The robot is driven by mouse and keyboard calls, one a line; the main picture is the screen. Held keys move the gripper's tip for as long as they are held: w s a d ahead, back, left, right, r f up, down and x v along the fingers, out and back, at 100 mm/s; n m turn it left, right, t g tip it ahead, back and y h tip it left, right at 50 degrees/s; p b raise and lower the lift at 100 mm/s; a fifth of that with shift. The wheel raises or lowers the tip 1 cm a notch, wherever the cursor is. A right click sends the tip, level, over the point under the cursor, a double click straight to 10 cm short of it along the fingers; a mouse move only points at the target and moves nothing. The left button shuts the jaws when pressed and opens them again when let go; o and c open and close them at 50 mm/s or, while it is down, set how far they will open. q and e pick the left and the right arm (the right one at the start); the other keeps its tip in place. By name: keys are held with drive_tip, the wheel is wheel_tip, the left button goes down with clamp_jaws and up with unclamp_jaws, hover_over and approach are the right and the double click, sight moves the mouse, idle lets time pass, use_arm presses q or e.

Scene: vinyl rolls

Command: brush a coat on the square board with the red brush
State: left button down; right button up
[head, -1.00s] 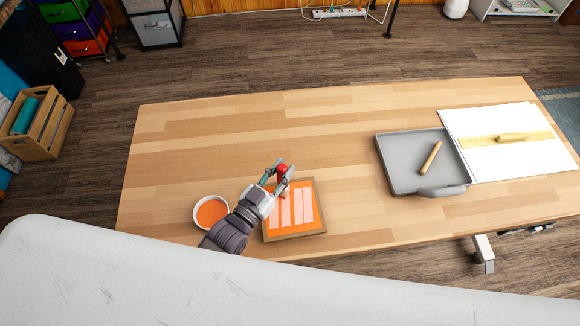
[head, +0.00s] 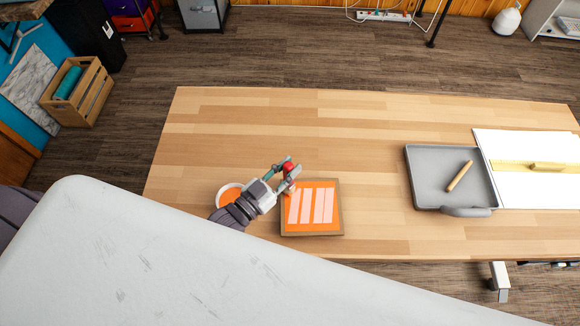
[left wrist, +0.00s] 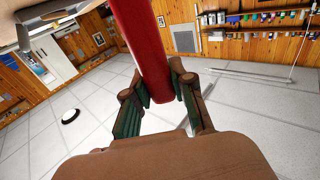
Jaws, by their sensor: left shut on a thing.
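The square board (head: 312,230) lies near the table's front edge in the head view, with a brown rim. Its face is orange with several pale pink upright stripes. My left gripper (head: 288,174) is over the board's upper left corner, shut on the red brush (head: 289,167). The brush's red handle (left wrist: 143,45) stands between the fingers in the left wrist view. The brush's bristles are mostly hidden, so I cannot tell whether they touch the board. A white bowl of orange paint (head: 229,192) is left of the board, partly behind my left arm. My right gripper is not in view.
A grey tray (head: 425,180) with a wooden-handled tool (head: 459,176) lies at the right. Beside it is a white sheet (head: 510,148) with a yellow strip (head: 512,167). The table (head: 290,120) is clear behind the board. My white body covers the lower front of the head view.

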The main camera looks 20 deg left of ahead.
use_arm(q)
drive_tip(key=shift+s+d+p, duration=0.25)
drive_tip(key=shift+s+d, duration=0.05)
drive_tip(key=shift+s, duration=0.5)
drive_tip(key=shift+s+d+p, duration=0.2)
drive_tip(key=shift+s+d, duration=0.05)
drive_tip(key=shift+s, duration=0.5)
drive_tip(key=shift+s+d+p, duration=0.25)
drive_tip(key=shift+s+d, duration=0.05)
drive_tip(key=shift+s, duration=0.5)
drive_tip(key=w+d+b, duration=0.1)
drive_tip(key=w+d, duration=0.3)
drive_tip(key=d, duration=0.7)
drive_tip(key=shift+d, duration=0.25)
drive_tip(key=shift+w, duration=0.1)
drive_tip(key=shift+s+d+p, duration=0.15)
drive_tip(key=shift+s+d, duration=0.1)
drive_tip(key=shift+s, duration=0.55)
drive_tip(key=shift+s+d+p, duration=0.15)
drive_tip(key=shift+s+d, duration=0.15)
drive_tip(key=shift+s, duration=0.45)
drive_tip(key=shift+s+d+p, duration=0.15)
drive_tip(key=shift+s+d, duration=0.1)
drive_tip(key=shift+s, duration=0.55)
drive_tip(key=shift+a, duration=0.1)
